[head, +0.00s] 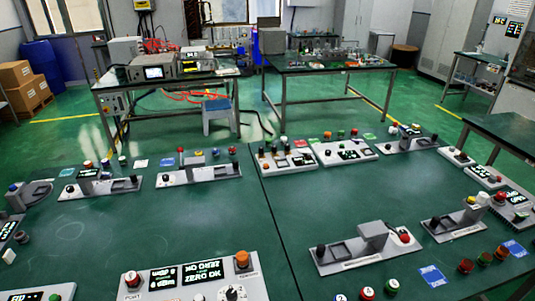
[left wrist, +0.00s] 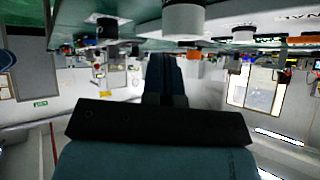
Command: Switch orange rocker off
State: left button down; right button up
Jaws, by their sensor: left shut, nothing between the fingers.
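My left gripper (left wrist: 165,60) shows in the left wrist view, with its dark fingers together and nothing seen between them. That view is upside down, with the table along its top edge. A small orange part (left wrist: 194,56) shows just right of the fingertips in the picture; I cannot tell whether it is the rocker or how far away it is. In the head view an orange knob (head: 241,259) stands on the front panel with lit displays (head: 190,274). I cannot make out an orange rocker for certain. Neither gripper shows in the head view.
The green table (head: 190,225) carries several grey control panels, such as one with a raised block (head: 372,238) and a red button (head: 404,238). A large white cylinder (left wrist: 184,20) hangs near the fingers in the left wrist view. The table's middle left is clear.

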pick_arm(q)
jog(key=s+a+n+t+y, duration=0.2)
jog(key=s+a+n, duration=0.3)
jog(key=s, duration=0.2)
jog(key=shift+s+a+f+n+t+y+p, duration=0.2)
jog(key=shift+s+f+n+t+y+p, duration=0.1)
jog(key=shift+s+n+t+p, duration=0.15)
jog(key=shift+w+d, duration=0.1)
jog(key=w+d+r+m+g+h+b, duration=0.1)
jog(key=w+r+m+g+h, duration=0.15)
jog(key=w, duration=0.45)
jog(key=w+d+r+m+g+h+b, duration=0.1)
jog(key=w+r+m+g, duration=0.1)
jog(key=w+m, duration=0.35)
jog(key=w+a+r+m+g+y+b, duration=0.1)
jog(key=w+a+r+m+g+y, duration=0.2)
jog(key=a+r, duration=0.5)
jog(key=w+a+m+g, duration=0.1)
jog(key=w+a+g, duration=0.1)
jog(key=w+a, duration=0.1)
jog(key=shift+w+r+g+b, duration=0.25)
jog(key=shift+g+b, duration=0.1)
jog(key=shift+g, duration=0.05)
jog(key=shift+f, duration=0.1)
